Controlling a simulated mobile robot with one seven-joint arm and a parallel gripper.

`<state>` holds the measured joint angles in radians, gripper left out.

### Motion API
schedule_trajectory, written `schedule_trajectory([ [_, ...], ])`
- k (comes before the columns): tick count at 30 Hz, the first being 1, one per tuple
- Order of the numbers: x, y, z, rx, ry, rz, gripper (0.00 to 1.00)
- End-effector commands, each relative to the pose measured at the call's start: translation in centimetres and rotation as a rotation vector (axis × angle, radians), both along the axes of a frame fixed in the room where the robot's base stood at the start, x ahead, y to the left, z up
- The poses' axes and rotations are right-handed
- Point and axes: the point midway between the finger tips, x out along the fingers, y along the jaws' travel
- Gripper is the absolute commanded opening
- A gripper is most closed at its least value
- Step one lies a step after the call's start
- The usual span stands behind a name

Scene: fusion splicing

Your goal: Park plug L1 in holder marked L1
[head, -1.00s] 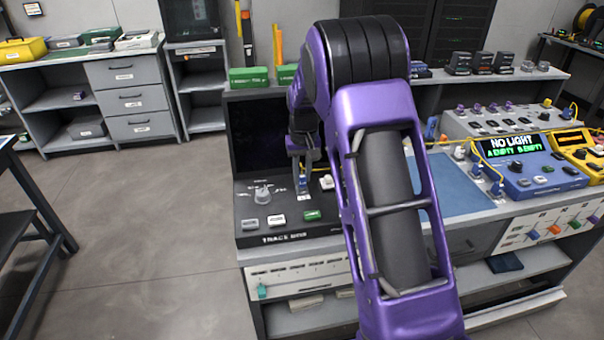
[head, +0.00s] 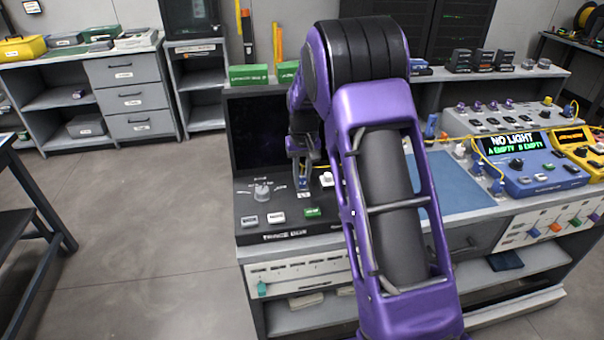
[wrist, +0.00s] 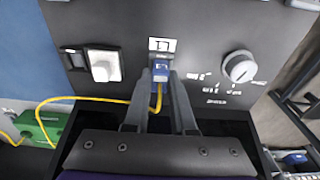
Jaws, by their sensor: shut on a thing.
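The blue plug (wrist: 161,73) is between the fingers of my gripper (wrist: 160,80), which is shut on it, in the wrist view. A yellow cable runs from the plug to the left. The plug is at the black instrument panel (wrist: 205,30), just below a small white label (wrist: 162,44) whose text I cannot read surely. I cannot tell whether the plug is seated in a port. In the head view my gripper (head: 304,178) is over the black trace unit (head: 250,222), and the plug is not clear there. I cannot make out a holder marked L1.
A white holder strip (head: 300,279) with small labels and a teal plug (head: 263,289) is on the bench front. A blue mat (head: 460,185) lies at right.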

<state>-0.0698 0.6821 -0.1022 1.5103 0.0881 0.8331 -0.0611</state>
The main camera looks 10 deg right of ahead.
Motion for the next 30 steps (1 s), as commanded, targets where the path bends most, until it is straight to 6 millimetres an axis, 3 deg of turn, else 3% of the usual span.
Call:
schedule_trajectory([
  [2, 0.0, 0.0, 0.0, 0.0, 0.0, 0.0, 0.0],
  [3, 0.0, 0.0, 0.0, 0.0, 0.0, 0.0, 0.29],
  [8, 0.0, 0.0, 0.1, 0.0, 0.0, 0.0, 0.58],
  [20, 0.0, 0.0, 0.8, 0.0, -0.003, 0.0, 0.59],
  [23, -0.2, 0.0, 2.2, 0.0, -0.003, 0.0, 0.59],
  [30, -0.8, 0.0, 7.9, 0.0, -0.005, 0.001, 0.59],
])
